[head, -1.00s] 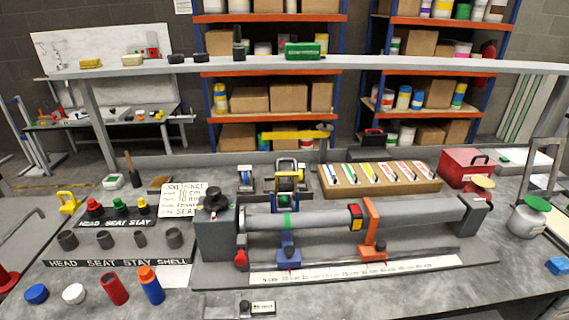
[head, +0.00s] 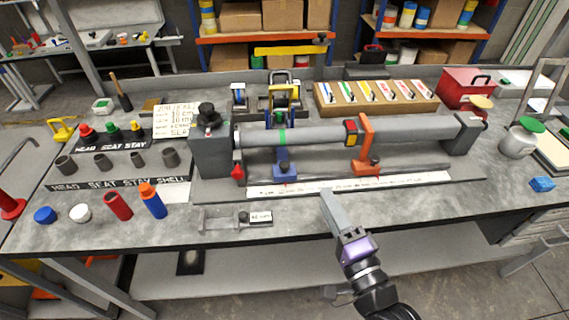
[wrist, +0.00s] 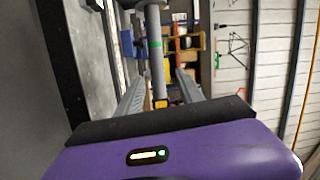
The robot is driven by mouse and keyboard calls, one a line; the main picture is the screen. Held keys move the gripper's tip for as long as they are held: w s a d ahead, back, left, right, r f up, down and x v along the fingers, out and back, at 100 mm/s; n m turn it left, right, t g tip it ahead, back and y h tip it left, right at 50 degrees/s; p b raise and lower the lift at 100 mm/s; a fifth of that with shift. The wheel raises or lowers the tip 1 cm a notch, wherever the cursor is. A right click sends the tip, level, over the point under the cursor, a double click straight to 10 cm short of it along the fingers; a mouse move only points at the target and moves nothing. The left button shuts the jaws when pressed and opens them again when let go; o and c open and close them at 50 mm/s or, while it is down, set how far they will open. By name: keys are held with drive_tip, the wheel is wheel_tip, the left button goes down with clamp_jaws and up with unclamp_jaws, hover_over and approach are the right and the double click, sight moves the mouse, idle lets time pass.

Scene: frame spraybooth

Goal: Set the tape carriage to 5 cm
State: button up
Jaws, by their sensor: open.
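A grey tube lies across a bench fixture. A blue carriage (head: 284,168) sits on the rail below it at the left, beneath the tube's green band (head: 282,137). An orange carriage (head: 366,150) with a tall upright stands farther right. I cannot tell from labels which is the tape carriage. A white scale (head: 350,185) runs along the front; its numbers are too small to read now. My gripper (head: 327,195) is in front of the scale, between the two carriages, apart from both. In the wrist view my gripper (wrist: 160,76) is open and empty, the tube showing beyond its fingers.
A red knob (head: 238,173) sits at the fixture's left end. A small grey gauge (head: 235,218) lies in front of it. A yellow-handled device (head: 283,92) stands behind the tube.

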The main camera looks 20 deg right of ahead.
sight(287, 168)
drive_tip(key=w+m, duration=0.3)
drive_tip(key=m, duration=0.2)
drive_tip(key=w+a+f+m+y, duration=0.1)
drive_tip(key=w+m, duration=0.2)
drive_tip(key=m, duration=0.2)
drive_tip(key=w+f+m+y, duration=0.1)
drive_tip(key=w+m, duration=0.2)
drive_tip(key=m, duration=0.2)
drive_tip(key=shift+w+a+f+g, duration=0.15)
drive_tip(key=shift+a+g, duration=0.15)
drive_tip(key=shift+a, duration=0.05)
drive_tip(key=m, duration=0.2)
drive_tip(key=shift+a+f+m+y, duration=0.15)
drive_tip(key=shift+a+m+y, duration=0.15)
drive_tip(key=shift+m, duration=0.1)
drive_tip(key=shift+w+a+p, duration=0.2)
drive_tip(key=shift+w+p, duration=0.15)
drive_tip(key=shift+w, duration=3.5)
drive_tip(key=shift+c, duration=0.4)
clamp_jaws()
